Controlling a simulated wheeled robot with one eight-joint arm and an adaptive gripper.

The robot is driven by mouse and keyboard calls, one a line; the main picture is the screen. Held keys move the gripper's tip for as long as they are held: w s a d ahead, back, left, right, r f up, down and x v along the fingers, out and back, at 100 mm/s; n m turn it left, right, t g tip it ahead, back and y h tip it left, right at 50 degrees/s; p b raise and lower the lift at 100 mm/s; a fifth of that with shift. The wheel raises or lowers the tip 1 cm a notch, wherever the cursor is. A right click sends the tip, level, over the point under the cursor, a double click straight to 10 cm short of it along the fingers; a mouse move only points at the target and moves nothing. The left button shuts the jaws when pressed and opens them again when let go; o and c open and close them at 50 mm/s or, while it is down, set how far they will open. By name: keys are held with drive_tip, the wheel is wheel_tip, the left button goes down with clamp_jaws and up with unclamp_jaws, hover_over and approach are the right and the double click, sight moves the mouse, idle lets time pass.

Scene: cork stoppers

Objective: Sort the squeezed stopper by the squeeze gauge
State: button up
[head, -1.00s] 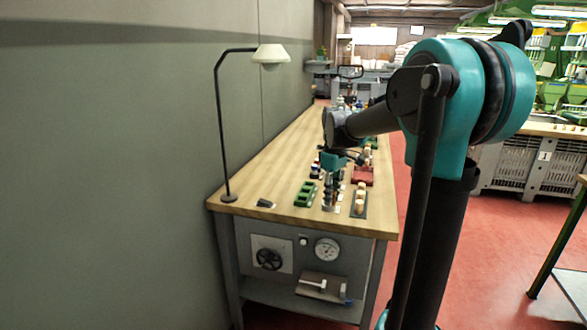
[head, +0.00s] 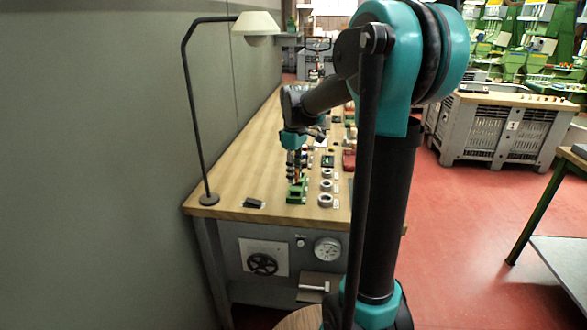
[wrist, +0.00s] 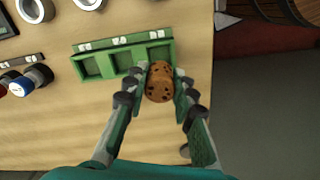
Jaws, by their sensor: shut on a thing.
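My gripper (wrist: 160,88) is shut on a brown, dark-speckled cork stopper (wrist: 159,84), one fingertip on each side. In the wrist view the stopper is just in front of the right end of a green tray (wrist: 125,44) with three square compartments and small marked labels along its far side. It partly covers the right compartment. The other two compartments look empty. In the head view my gripper (head: 297,170) is over the green tray (head: 294,200); the stopper is too small to make out clearly there. I cannot tell whether the stopper touches the tray.
Several pale rings (head: 326,186) stand right of the tray. Dark, blue and red-marked cylinders (wrist: 40,76) lie left of it in the wrist view. A lamp (head: 208,198) and a small dark block (head: 253,203) are on the bench. A round dial (head: 328,249) is on the bench front.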

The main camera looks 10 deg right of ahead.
sight(295, 189)
drive_tip(key=shift+f, duration=2)
drive_tip(key=shift+f, duration=0.75)
idle(0.8)
drive_tip(key=shift+o, duration=0.4)
drive_tip(key=shift+s+f, duration=0.2)
drive_tip(key=shift+f, duration=0.15)
drive_tip(key=o, duration=1.2)
drive_tip(key=shift+w+f, duration=0.1)
drive_tip(key=shift+w, duration=0.05)
drive_tip(key=shift+c, duration=0.2)
wheel_tip(295, 189, up, 12)
drive_tip(key=shift+r, duration=0.1)
